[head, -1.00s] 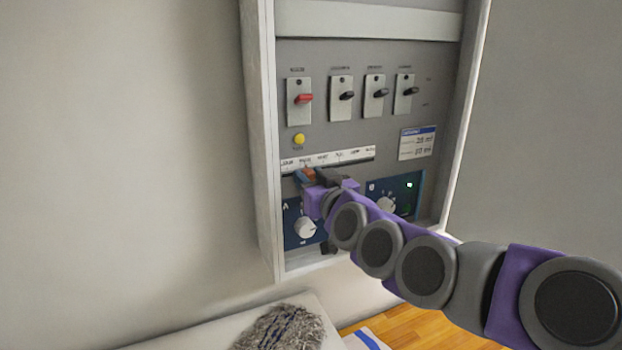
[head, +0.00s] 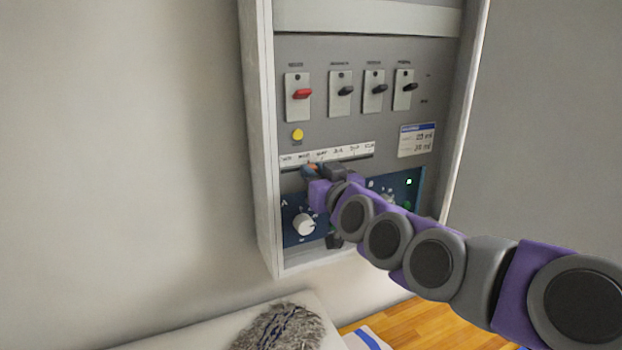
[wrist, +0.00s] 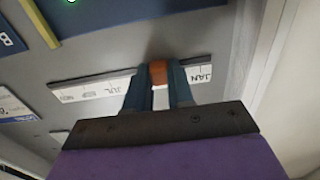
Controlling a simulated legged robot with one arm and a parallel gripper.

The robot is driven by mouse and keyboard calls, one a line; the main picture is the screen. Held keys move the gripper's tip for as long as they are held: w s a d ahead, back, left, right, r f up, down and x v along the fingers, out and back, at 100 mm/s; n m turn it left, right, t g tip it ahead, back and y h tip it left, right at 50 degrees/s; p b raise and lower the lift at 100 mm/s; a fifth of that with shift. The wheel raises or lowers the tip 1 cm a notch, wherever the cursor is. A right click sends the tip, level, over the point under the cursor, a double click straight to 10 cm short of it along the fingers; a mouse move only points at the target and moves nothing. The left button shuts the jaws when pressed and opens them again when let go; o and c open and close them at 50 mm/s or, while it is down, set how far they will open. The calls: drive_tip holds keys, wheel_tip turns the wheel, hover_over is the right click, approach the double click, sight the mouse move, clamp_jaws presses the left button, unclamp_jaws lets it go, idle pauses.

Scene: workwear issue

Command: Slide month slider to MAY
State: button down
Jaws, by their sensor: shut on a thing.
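The month slider is an orange knob (head: 313,168) under a white label strip (head: 345,151) on a grey wall panel. In the head view it sits just below the strip, between the second label and the one that seems to read MAY. My gripper (head: 316,172) is shut on the knob, with a finger on each side. In the wrist view, upside down, the orange knob (wrist: 158,72) shows between the two dark fingers (wrist: 156,88). JAN is readable to the right and JUL to the left; the labels between are hidden by the fingers.
Above are a red switch (head: 301,93), several black switches and a yellow button (head: 297,135). Below is a blue panel with a white dial (head: 303,223), close under my gripper. The cabinet's raised side frame (head: 265,150) stands to the left.

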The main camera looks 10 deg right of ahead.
drive_tip(key=d+b, duration=0.2)
drive_tip(key=d, duration=0.1)
drive_tip(key=shift+w+d, duration=0.1)
drive_tip(key=shift+w, duration=0.2)
drive_tip(key=c, duration=1)
unclamp_jaws()
drive_tip(key=shift+o, duration=0.2)
drive_tip(key=s+d+b, duration=0.3)
drive_tip(key=s, duration=1.4)
drive_tip(key=shift+d, duration=0.15)
drive_tip(key=shift+f, duration=0.1)
